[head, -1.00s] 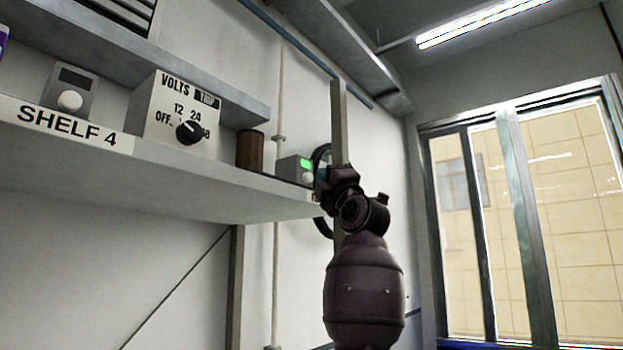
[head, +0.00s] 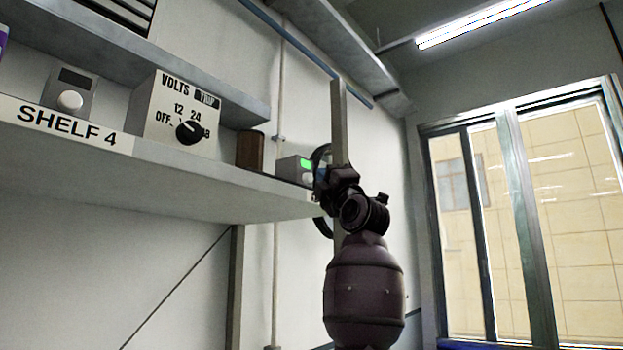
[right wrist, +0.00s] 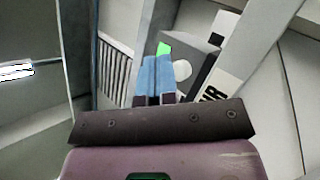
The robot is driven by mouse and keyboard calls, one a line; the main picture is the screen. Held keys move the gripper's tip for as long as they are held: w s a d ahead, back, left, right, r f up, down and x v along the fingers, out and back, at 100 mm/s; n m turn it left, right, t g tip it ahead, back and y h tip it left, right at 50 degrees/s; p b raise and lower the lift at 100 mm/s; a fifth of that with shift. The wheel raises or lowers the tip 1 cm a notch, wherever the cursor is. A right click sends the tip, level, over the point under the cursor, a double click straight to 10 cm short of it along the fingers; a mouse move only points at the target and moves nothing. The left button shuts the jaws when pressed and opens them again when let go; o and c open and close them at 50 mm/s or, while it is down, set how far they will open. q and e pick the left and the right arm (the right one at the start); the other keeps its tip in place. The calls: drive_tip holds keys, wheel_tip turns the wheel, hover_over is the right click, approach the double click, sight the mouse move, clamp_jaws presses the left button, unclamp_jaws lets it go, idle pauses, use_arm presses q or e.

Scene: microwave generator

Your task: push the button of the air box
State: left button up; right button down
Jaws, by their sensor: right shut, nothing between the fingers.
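The air box is a small grey box (head: 294,168) with a lit green screen and a pale round button, at the right end of the shelf in the head view. In the right wrist view the box (right wrist: 197,50) shows its button (right wrist: 183,71) just right of my fingers, above a partly visible label ending in "IR". My right gripper (head: 321,177) is at the box's right side in the head view. In the right wrist view its blue fingers (right wrist: 157,62) are shut and empty, overlapping the green screen's lower edge. I cannot tell whether they touch the box. My left gripper is not in view.
The shelf (head: 190,163) also holds a brown cylinder (head: 250,150), a white volts box with a black dial (head: 175,112), and a grey box with a dark display (head: 70,92). A vertical post (head: 339,120) stands behind my right gripper. A window is at right.

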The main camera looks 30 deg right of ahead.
drive_tip(key=shift+w, duration=0.15)
drive_tip(key=shift+w+a, duration=0.15)
drive_tip(key=shift+w, duration=0.1)
drive_tip(key=shift+w+a, duration=0.2)
drive_tip(key=shift+w, duration=0.3)
idle(1.2)
drive_tip(key=shift+s, duration=0.15)
drive_tip(key=shift+s+d+b, duration=0.35)
drive_tip(key=shift+s+b, duration=0.25)
drive_tip(key=shift+s, duration=0.15)
drive_tip(key=s, duration=0.1)
drive_tip(key=s+d+b, duration=0.1)
drive_tip(key=s, duration=0.1)
drive_tip(key=s+d+b, duration=0.1)
drive_tip(key=s, duration=0.1)
drive_tip(key=shift+s+d, duration=0.1)
drive_tip(key=shift+s, duration=0.15)
